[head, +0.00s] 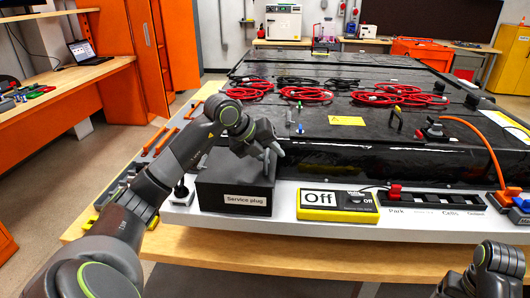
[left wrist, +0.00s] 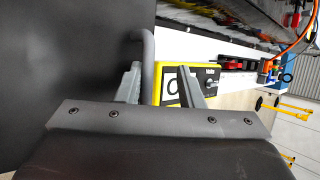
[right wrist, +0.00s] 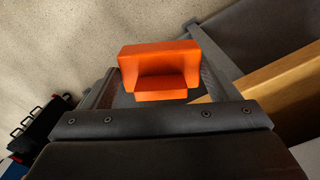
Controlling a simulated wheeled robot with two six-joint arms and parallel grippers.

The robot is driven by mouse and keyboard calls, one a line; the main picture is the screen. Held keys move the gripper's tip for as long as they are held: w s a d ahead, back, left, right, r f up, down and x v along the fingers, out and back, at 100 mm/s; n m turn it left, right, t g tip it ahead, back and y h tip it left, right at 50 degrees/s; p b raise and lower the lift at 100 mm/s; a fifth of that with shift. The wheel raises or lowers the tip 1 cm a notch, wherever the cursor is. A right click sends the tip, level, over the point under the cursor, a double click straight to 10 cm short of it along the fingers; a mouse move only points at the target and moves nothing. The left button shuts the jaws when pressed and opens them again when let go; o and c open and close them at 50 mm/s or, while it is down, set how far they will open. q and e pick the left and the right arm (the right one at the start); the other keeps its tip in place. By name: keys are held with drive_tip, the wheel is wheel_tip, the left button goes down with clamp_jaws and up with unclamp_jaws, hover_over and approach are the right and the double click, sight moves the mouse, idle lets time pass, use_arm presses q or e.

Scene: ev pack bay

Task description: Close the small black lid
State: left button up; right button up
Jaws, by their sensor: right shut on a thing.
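A small black box labelled "Service plug" (head: 235,199) stands at the front left edge of the white ledge in the head view. Its dark top (head: 218,166) is partly hidden by my left arm, and I cannot tell how far its lid is open. My left gripper (head: 270,150) is over the right part of the box. In the left wrist view, a dark panel (left wrist: 70,50) fills the left side, and a bent grey bar (left wrist: 148,50) shows by the left finger; the fingers are apart. My right gripper (right wrist: 158,88) is shut on an orange block (right wrist: 158,58).
The black pack (head: 330,120) behind carries coiled red cables (head: 305,94) and a yellow note (head: 346,121). A marked tool strip (head: 435,203) runs further right. Tools lie on the left.

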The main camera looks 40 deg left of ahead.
use_arm(q)
drive_tip(key=shift+w+d, duration=0.15)
drive_tip(key=shift+d, duration=0.05)
use_arm(e)
drive_tip(key=shift+w+d, duration=0.1)
drive_tip(key=shift+d, duration=0.05)
use_arm(q)
drive_tip(key=shift+a, duration=0.3)
drive_tip(key=shift+a, duration=0.1)
use_arm(e)
drive_tip(key=shift+a, duration=0.2)
use_arm(q)
drive_tip(key=shift+s+r, duration=0.1)
drive_tip(key=shift+s, duration=0.1)
drive_tip(key=shift+s+a+r, duration=0.1)
use_arm(e)
wheel_tip(320, 180, down, 2)
drive_tip(key=shift+f+b, duration=0.1)
drive_tip(key=shift+b, duration=1)
use_arm(q)
drive_tip(key=v, duration=1.1)
drive_tip(key=shift+r, duration=0.3)
use_arm(e)
drive_tip(key=shift+f, duration=0.1)
use_arm(q)
drive_tip(key=shift+s, duration=0.15)
